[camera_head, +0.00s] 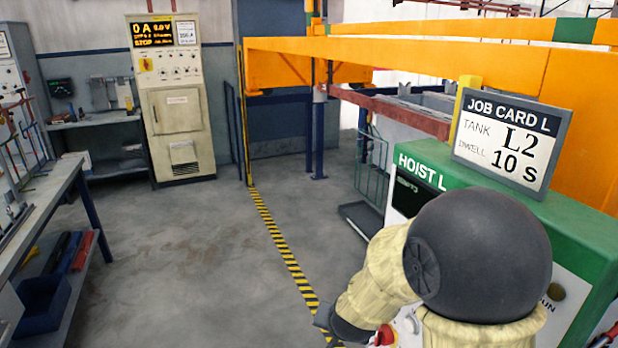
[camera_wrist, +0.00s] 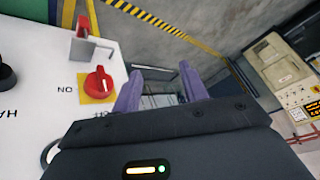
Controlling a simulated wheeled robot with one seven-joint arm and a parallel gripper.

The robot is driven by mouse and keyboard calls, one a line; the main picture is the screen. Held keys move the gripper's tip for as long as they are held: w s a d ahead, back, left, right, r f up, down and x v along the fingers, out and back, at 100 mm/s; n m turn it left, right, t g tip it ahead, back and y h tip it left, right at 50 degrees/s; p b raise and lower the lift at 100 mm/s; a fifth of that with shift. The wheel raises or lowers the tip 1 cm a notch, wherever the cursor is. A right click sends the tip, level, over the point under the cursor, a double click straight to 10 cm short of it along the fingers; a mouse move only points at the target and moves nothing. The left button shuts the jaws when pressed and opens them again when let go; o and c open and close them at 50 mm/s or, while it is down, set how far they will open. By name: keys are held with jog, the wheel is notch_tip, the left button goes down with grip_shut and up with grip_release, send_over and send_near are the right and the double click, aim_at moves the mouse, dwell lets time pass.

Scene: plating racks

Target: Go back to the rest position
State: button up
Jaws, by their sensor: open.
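My gripper (camera_wrist: 158,84) shows in the wrist view with its two purple fingers apart and nothing between them. It is beside the white control panel (camera_wrist: 40,95) of the hoist cabinet. A red rotary switch (camera_wrist: 100,86) on a yellow plate is just left of the fingers, and I see no contact. In the head view my arm reaches down in front of the green-topped hoist L cabinet (camera_head: 425,165). The fingers cannot be made out there, and my arm hides much of the panel.
A job card (camera_head: 507,140) reading tank L2, dwell 10 s stands on the cabinet. An orange frame (camera_head: 400,68) spans behind it. A rectifier cabinet (camera_head: 178,120) stands at the back. A workbench (camera_head: 62,180) with racks is on the left. The floor (camera_head: 170,260) between is clear.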

jog(key=s+d+r+n+g, duration=0.1)
jog(key=s+d+n+g, duration=0.1)
jog(key=s+d, duration=0.2)
jog(key=s+d+r+n+g+p, duration=0.1)
jog(key=s+d+r+n+g, duration=0.1)
jog(key=s+d, duration=0.3)
jog(key=s, duration=0.4)
jog(key=shift+s+h, duration=0.3)
